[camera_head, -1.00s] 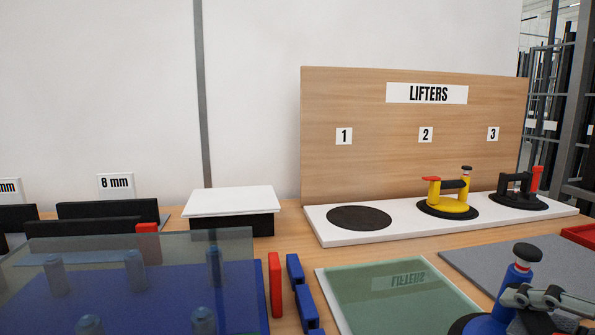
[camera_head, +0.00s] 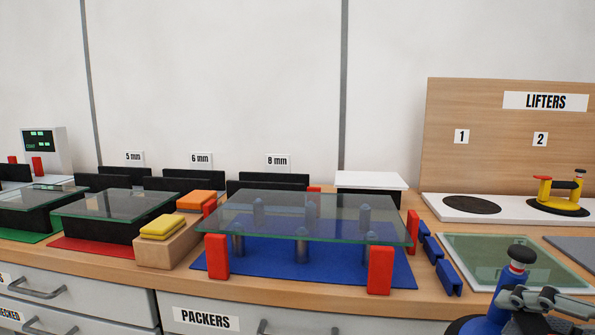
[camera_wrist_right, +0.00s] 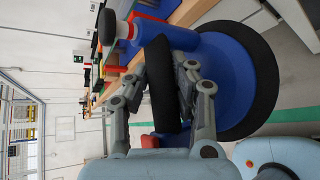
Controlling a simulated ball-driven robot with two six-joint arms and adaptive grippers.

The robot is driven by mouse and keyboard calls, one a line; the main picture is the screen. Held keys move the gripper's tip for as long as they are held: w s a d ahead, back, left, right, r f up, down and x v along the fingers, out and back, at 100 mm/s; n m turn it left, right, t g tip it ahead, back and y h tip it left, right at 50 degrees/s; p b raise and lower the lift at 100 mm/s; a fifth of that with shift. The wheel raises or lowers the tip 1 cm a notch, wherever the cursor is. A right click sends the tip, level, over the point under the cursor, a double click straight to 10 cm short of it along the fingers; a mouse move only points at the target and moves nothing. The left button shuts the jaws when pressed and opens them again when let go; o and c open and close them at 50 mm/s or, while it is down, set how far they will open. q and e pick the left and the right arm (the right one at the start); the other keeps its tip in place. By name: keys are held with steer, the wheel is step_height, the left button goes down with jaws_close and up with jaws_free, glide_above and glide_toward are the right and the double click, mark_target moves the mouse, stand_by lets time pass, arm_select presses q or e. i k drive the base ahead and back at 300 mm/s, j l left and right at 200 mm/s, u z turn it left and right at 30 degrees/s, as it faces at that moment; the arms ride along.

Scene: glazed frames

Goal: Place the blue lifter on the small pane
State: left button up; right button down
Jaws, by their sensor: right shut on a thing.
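The blue lifter (camera_head: 503,287) has a blue body and an upright post with a black knob. It is at the lower right of the head view, in front of a glass pane (camera_head: 490,258) on a pale base. My right gripper (camera_head: 545,299) is shut on its black handle. The right wrist view shows both fingers (camera_wrist_right: 166,85) around the handle and the blue cup with its black rim (camera_wrist_right: 255,80) clear of the bench. A large pane (camera_head: 300,217) rests on posts above a blue mat (camera_head: 300,268). Smaller panes (camera_head: 130,204) lie on black supports at the left. My left gripper is out of view.
Red blocks (camera_head: 380,270) stand at the large pane's corners, with blue packers (camera_head: 437,262) beside it. A wooden block (camera_head: 165,250) carries yellow and orange pads. On the lifter rack (camera_head: 480,214), place 1 is empty and a yellow lifter (camera_head: 560,192) stands at place 2.

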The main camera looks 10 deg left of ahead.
mark_target(32, 195)
steer(key=u, duration=1.7)
steer(key=i+j+u, duration=0.15)
steer(key=i+u, duration=0.15)
steer(key=i, duration=0.2)
steer(key=i+u, duration=0.3)
steer(key=i, duration=0.2)
